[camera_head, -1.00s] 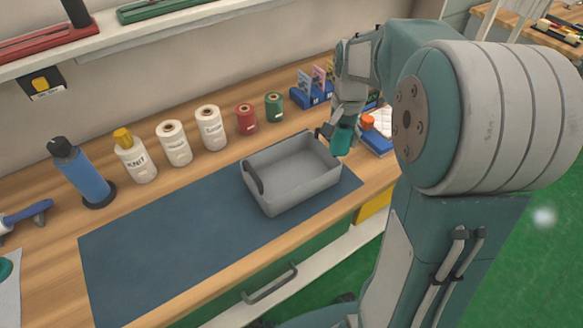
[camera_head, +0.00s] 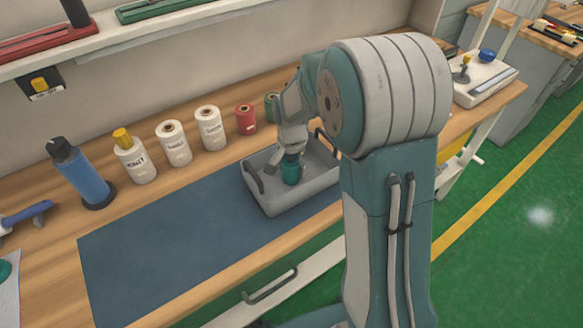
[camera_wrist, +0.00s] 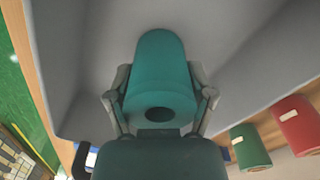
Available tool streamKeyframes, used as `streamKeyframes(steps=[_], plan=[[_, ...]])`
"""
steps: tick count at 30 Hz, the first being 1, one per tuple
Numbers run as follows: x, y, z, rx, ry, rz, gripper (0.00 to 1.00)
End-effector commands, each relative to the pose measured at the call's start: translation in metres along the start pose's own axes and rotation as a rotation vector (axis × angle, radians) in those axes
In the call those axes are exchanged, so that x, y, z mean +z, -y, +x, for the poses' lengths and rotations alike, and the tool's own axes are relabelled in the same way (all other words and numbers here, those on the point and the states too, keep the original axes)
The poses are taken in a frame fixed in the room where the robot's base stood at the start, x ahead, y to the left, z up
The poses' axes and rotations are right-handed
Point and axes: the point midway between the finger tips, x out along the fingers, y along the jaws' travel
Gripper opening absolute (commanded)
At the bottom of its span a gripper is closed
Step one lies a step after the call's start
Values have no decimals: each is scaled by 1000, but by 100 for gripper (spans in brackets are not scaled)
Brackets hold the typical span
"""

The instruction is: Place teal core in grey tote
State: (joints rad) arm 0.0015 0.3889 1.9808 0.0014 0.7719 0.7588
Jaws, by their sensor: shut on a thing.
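My gripper (camera_head: 291,160) is shut on the teal core (camera_head: 291,172), a cylinder with a hole in its end. In the wrist view the teal core (camera_wrist: 160,75) sits between the two fingers (camera_wrist: 160,105), with the grey tote's inside behind it. In the head view the core is over the inside of the grey tote (camera_head: 262,192), within its walls. I cannot tell whether the core touches the tote floor. My arm hides part of the tote's right side.
The tote stands on a blue mat (camera_head: 170,245) on the wooden bench. Behind it stand white spools (camera_head: 210,128), a red spool (camera_head: 245,119), a green spool (camera_head: 271,106) and a yellow-capped bottle (camera_head: 134,158). The mat's left part is clear.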

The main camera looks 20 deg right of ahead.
Motion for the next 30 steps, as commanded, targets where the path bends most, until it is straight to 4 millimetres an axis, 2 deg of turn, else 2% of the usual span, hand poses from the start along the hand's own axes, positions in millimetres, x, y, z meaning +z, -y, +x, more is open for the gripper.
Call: streamKeyframes(steps=[5,6,8,23,26,30], plan=[[0,0,2,-1,-1,0,22],[0,0,2,-1,0,0,74],[0,0,2,0,0,0,100],[0,0,-3,-2,-2,-1,100],[-1,0,-15,-3,-3,-1,100],[-1,0,-44,-5,-6,-1,100]])
